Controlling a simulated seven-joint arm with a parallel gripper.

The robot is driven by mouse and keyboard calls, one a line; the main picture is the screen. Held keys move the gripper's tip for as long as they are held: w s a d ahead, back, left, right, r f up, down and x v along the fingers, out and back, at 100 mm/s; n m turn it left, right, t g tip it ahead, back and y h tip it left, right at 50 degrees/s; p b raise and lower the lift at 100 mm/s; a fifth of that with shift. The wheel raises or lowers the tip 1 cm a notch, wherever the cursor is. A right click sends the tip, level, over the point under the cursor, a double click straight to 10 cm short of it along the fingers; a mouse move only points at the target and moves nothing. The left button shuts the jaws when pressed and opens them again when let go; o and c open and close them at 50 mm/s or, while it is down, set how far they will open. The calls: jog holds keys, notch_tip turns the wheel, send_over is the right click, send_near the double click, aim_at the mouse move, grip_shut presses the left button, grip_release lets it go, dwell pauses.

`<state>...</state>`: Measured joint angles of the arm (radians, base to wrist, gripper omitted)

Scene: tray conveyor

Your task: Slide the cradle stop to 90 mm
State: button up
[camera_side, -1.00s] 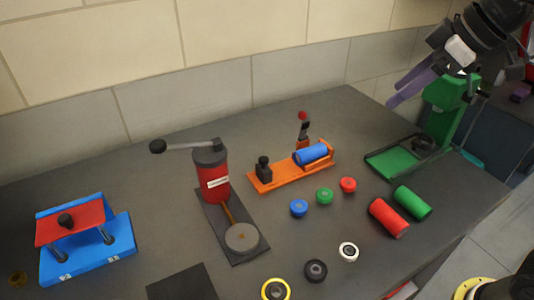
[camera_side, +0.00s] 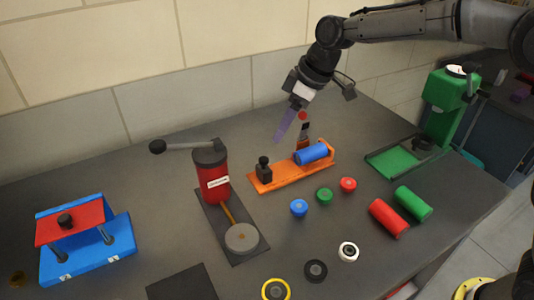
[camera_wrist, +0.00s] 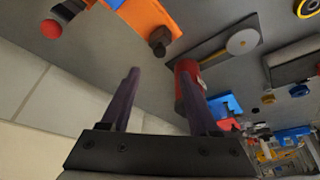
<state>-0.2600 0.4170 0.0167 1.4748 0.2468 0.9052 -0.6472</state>
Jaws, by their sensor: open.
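The orange cradle (camera_side: 285,181) lies on the grey table with a blue cylinder (camera_side: 311,154) resting at its right end. The black cradle stop (camera_side: 264,170), a block with a round knob, stands at the cradle's left end, apart from the cylinder. A red-knobbed post (camera_side: 303,128) stands behind the cradle. My gripper (camera_side: 279,139) has purple fingers and hangs above and behind the cradle, open and empty. In the wrist view the stop (camera_wrist: 158,42) shows just beyond the spread fingertips (camera_wrist: 160,72), not touched. Any scale marks on the cradle cannot be read.
A red crank device (camera_side: 212,180) stands left of the cradle, its handle reaching left. Blue, green and red caps (camera_side: 324,195) lie in front. Red (camera_side: 388,218) and green cylinders lie at right, near a green press (camera_side: 448,95). A tiled wall runs behind.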

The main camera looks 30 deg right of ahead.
aim_at(264, 159)
jog(key=x, duration=1)
jog(key=shift+f, duration=0.15)
grip_shut()
dwell(1.0)
